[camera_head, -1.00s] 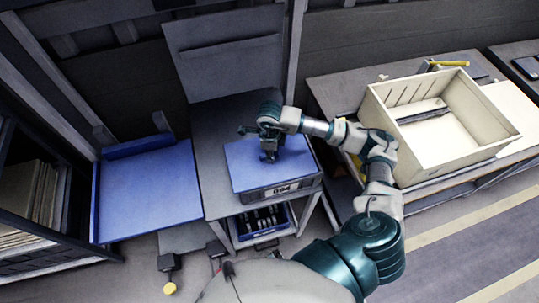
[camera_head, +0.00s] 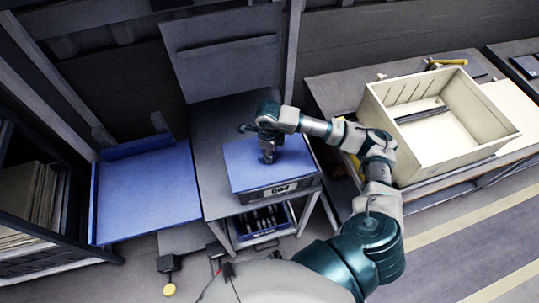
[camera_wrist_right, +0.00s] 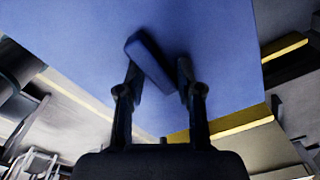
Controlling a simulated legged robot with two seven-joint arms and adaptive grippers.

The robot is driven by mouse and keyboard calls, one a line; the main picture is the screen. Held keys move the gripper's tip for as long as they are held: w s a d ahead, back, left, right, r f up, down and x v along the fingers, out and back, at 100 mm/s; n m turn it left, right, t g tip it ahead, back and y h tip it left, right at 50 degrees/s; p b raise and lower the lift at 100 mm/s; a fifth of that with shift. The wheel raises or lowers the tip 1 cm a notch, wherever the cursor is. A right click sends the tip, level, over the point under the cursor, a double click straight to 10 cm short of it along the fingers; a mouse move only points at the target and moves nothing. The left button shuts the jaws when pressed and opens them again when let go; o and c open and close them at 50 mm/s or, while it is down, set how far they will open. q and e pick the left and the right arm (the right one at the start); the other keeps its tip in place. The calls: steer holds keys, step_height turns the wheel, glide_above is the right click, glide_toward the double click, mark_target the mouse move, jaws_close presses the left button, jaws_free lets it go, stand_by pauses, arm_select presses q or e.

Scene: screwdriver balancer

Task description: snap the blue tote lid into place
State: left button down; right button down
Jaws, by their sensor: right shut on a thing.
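The blue tote lid (camera_head: 242,172) lies flat on top of a dark grey tote (camera_head: 283,190) with a label on its front. From this view I cannot tell whether its edges are fully seated. My right gripper (camera_head: 267,158) points down at the lid's middle. In the right wrist view the blue lid (camera_wrist_right: 215,60) fills much of the picture, and a small raised blue bar (camera_wrist_right: 150,62) on it sits between the fingers of my right gripper (camera_wrist_right: 157,72), which is shut on it. My left gripper is not in view.
The tote stands on a grey bench (camera_head: 212,160), with a blue bin (camera_head: 262,238) of dark items below. A blue panel table (camera_head: 145,195) is at left. A large cream crate (camera_head: 450,155) stands on the right bench. A shelf (camera_head: 30,215) is at far left.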

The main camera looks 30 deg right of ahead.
steer(key=shift+s+d+f, duration=0.1)
steer(key=shift+s+f, duration=0.05)
steer(key=shift+f, duration=0.4)
steer(key=shift+s+d+f, duration=0.1)
steer(key=shift+s+f, duration=0.05)
steer(key=shift+f, duration=0.35)
steer(key=c, duration=1)
jaws_free()
steer(key=o, duration=0.3)
steer(key=shift+w+f, duration=0.15)
steer(key=shift+w+d+f+g, duration=0.2)
steer(key=shift+w+d+g, duration=0.1)
steer(key=shift+w, duration=0.25)
steer(key=shift+s+r, duration=0.2)
steer(key=shift+r, duration=0.1)
steer(key=r, duration=1.2)
steer(key=shift+w+a, duration=0.35)
